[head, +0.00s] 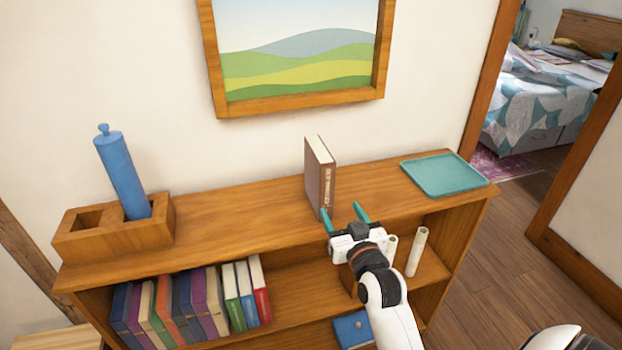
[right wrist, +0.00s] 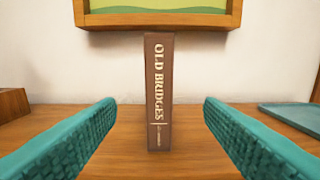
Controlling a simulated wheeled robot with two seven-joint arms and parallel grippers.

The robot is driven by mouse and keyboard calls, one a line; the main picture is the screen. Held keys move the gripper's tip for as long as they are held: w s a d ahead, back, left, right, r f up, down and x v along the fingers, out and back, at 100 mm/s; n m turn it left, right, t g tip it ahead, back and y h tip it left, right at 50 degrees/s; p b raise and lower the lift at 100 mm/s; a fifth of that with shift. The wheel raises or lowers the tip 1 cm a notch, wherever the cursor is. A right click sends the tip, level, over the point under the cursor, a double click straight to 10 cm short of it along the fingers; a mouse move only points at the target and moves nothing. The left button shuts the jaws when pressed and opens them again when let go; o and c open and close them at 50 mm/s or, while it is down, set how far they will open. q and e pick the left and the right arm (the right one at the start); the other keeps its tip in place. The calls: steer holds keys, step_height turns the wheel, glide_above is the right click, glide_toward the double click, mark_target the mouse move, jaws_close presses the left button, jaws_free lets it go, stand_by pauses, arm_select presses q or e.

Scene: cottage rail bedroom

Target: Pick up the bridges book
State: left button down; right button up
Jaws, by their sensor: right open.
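The brown bridges book (head: 320,177) stands upright on top of the wooden shelf unit. In the right wrist view its spine (right wrist: 159,92) faces me and reads "OLD BRIDGES". My right gripper (head: 345,216) is open, with its teal fingers pointing at the book from the front. In the right wrist view the two fingers (right wrist: 160,125) lie left and right of the spine, with clear gaps on both sides. The book looks to be ahead of the fingertips, and nothing is between them. My left gripper is not in view.
A teal tray (head: 445,174) lies on the shelf top (head: 240,215) to the right. A wooden holder (head: 112,235) with a blue cylinder (head: 122,175) stands at the left. A framed picture (head: 300,103) hangs behind.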

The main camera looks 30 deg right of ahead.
mark_target(328, 189)
steer(key=p+x, duration=0.1)
steer(key=x, duration=0.5)
steer(key=shift+w+d+p, duration=0.1)
steer(key=shift+w+p, duration=0.1)
steer(key=shift+p, duration=0.1)
steer(key=shift+w, duration=0.4)
steer(key=x, duration=0.1)
steer(key=p+x, duration=0.1)
steer(key=x, duration=0.2)
steer(key=shift+w+f+p, duration=0.25)
steer(key=shift+f+p, duration=0.05)
steer(key=shift+p, duration=0.1)
steer(key=shift+s, duration=0.1)
steer(key=shift+c, duration=0.8)
steer(key=c, duration=0.9)
steer(key=shift+r, duration=0.15)
steer(key=shift+c, duration=1.1)
steer(key=shift+r, duration=0.1)
